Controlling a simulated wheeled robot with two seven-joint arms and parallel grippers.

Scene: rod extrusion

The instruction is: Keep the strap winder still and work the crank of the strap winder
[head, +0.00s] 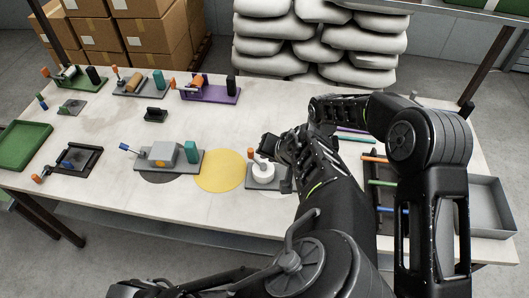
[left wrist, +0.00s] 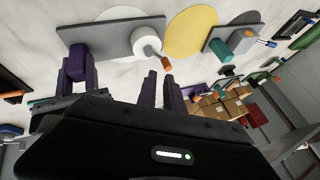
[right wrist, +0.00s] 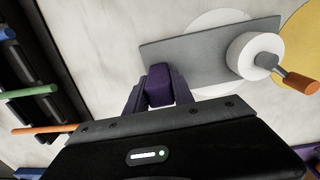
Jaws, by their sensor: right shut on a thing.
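The strap winder (head: 256,186) is a grey plate with a white drum and an orange-handled crank (head: 251,154), at the table's front middle. In the right wrist view the crank handle (right wrist: 300,82) sticks out to the right of the drum (right wrist: 252,56). My right gripper (right wrist: 160,88) is shut on a dark purple block at the plate's left end in that view. My left gripper (left wrist: 122,80) is open and empty. In the left wrist view the crank handle (left wrist: 166,63) is near its right finger, with no visible contact. In the head view my arms hide the plate's right end.
A yellow disc (head: 219,171) lies left of the winder, then a grey device with a teal block (head: 193,152). Several other cranked devices stand at the back and left. A rack with coloured rods (head: 384,183) and a grey tray (head: 490,205) are at the right.

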